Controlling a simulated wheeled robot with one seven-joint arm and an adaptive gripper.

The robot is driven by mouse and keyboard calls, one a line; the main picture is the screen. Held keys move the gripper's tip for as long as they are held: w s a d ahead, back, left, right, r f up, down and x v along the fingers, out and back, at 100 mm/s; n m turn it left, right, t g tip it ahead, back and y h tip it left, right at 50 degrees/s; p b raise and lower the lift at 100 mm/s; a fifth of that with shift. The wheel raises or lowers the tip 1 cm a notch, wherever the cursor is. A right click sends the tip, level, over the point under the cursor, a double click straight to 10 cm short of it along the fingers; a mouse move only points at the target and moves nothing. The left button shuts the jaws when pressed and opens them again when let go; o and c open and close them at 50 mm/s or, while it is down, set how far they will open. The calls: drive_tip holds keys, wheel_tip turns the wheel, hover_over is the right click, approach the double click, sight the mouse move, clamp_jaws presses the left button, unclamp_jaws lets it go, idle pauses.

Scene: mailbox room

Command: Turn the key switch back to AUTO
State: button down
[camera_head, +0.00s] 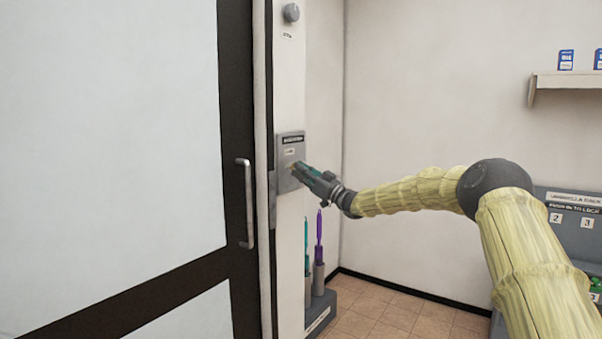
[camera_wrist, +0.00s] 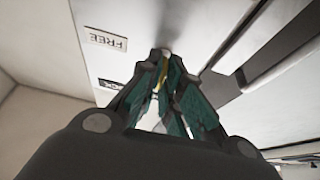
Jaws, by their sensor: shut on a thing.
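The key switch panel (camera_head: 291,147) is a grey plate on the narrow wall beside the door. My gripper (camera_head: 298,168) reaches it from the right, with its fingertips at the plate's lower middle. In the wrist view my gripper (camera_wrist: 164,62) has its teal and dark fingers drawn together at the tips. A small yellow piece, seemingly the key (camera_wrist: 161,75), shows between the fingers, mostly hidden. A label reading FREE (camera_wrist: 109,41) appears upside down on the plate, and another label is partly covered by a finger. The key's exact angle cannot be told.
A glass door (camera_head: 120,140) with a dark frame and a metal handle (camera_head: 247,203) stands left of the panel. Umbrellas (camera_head: 319,235) stand in a grey holder below it. An umbrella rack (camera_head: 575,222) and a shelf (camera_head: 565,80) are at the right.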

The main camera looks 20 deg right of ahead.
drive_tip(key=shift+f, duration=0.1)
drive_tip(key=c, duration=1.6)
unclamp_jaws()
drive_tip(key=shift+d, duration=0.1)
drive_tip(key=v, duration=1.2)
drive_tip(key=shift+w, duration=0.1)
